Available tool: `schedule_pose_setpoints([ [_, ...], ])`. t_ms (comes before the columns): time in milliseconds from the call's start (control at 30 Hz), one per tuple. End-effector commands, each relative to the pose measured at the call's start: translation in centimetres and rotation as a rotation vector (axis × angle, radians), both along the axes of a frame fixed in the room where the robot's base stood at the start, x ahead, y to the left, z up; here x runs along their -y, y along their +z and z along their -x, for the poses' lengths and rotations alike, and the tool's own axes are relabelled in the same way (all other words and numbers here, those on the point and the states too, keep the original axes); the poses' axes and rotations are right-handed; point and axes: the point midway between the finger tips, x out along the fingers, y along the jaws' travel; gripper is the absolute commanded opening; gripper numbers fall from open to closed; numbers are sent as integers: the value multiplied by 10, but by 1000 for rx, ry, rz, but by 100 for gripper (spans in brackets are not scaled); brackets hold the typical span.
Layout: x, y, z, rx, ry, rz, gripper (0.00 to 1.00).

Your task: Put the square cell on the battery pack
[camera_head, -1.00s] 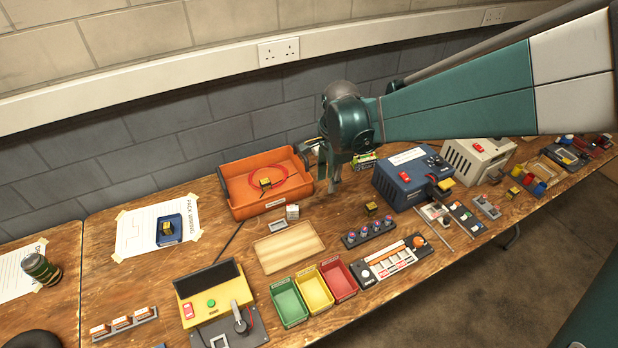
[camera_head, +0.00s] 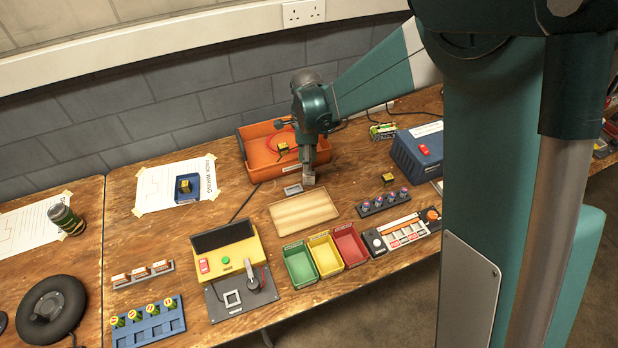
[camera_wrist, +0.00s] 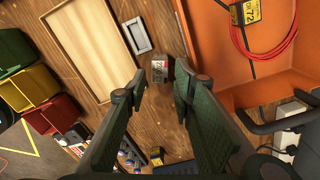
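The small grey block that looks like the square cell (camera_head: 309,180) stands on the wooden bench right below my gripper (camera_head: 309,168). In the wrist view the cell (camera_wrist: 161,70) has a grey top and a red-edged label. It shows between and beyond the two dark fingers of my gripper (camera_wrist: 160,78), which are apart and empty. Whether the fingertips are level with the cell is unclear. I cannot tell for sure which thing is the battery pack. A blue holder (camera_head: 181,195) with a yellow-black block lies on the pack wiring sheet; a green battery-like pack (camera_head: 382,131) lies at the back.
An orange bin (camera_head: 262,171) with a red cable stands just behind the cell. A grey frame (camera_head: 292,190) and a pale wooden board (camera_head: 304,211) lie beside it. Green, yellow and red trays (camera_head: 349,243) stand in front. A blue power box (camera_head: 413,150) is to the right.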

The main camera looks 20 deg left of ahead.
Motion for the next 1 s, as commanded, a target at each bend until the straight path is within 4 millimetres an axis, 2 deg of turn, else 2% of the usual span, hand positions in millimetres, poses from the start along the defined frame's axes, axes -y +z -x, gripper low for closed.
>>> schedule_pose_setpoints([
  [267, 0, -2, 0, 0, 1, 0, 26],
  [600, 1, -25, -1, 0, 1, 0, 26],
  [1000, 1, -28, -1, 0, 1, 0, 26],
])
